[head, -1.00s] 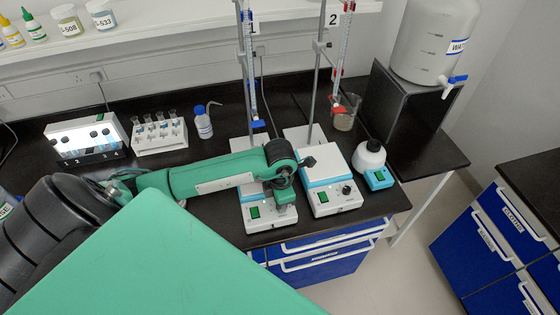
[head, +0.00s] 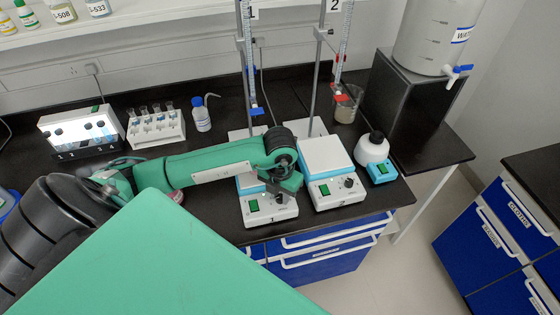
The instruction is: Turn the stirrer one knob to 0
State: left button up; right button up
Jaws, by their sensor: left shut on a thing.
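Stirrer one (head: 262,219) is a white and blue plate stirrer with a green display, at the front edge of the black bench in the head view. My left arm reaches across it from the left. My left gripper (head: 281,193) points down at the right part of its front panel and is shut on the stirrer one knob (head: 280,199). The knob is mostly hidden by the gripper, so its setting cannot be read. The arm also covers much of the stirrer's top plate. My right gripper is not in view.
Stirrer two (head: 335,194), with its dark knob showing, stands close on the right. Clamp stands with burettes rise behind both stirrers. A white bottle device (head: 374,153), a beaker (head: 346,108) and a water tank (head: 435,40) are farther right. A tube rack (head: 155,130) and wash bottle (head: 201,118) stand behind the arm.

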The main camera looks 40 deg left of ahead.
aim_at(280, 196)
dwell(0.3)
pick_arm(q)
jog(key=o, duration=1)
notch_tip(280, 196, up, 14)
jog(key=b, duration=0.3)
jog(key=shift+f, duration=0.1)
